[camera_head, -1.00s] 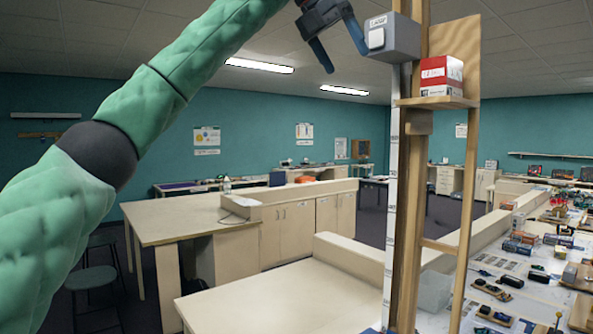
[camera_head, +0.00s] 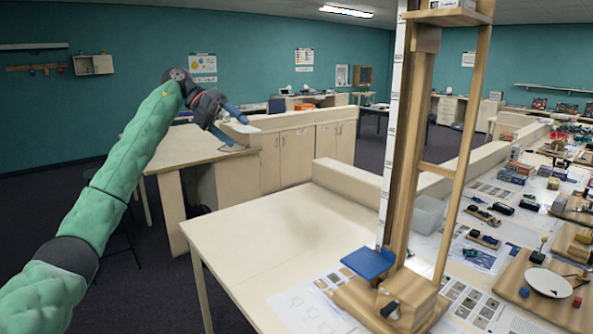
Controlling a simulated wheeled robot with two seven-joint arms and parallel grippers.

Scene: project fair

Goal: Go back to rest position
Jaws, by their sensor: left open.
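My left gripper (camera_head: 231,128) is at the end of my green padded left arm, left of the middle of the view. Its two blue fingers are spread apart with nothing between them. It is in the air, well left of and apart from the tall wooden tower (camera_head: 413,140). My right gripper is not in view.
The wooden tower stands on the near table (camera_head: 265,240), with a white scale strip along it and a blue plate (camera_head: 369,262) at its foot. Several small projects crowd the table on the right. The near table's left part is bare. A cabinet bench (camera_head: 287,158) stands behind.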

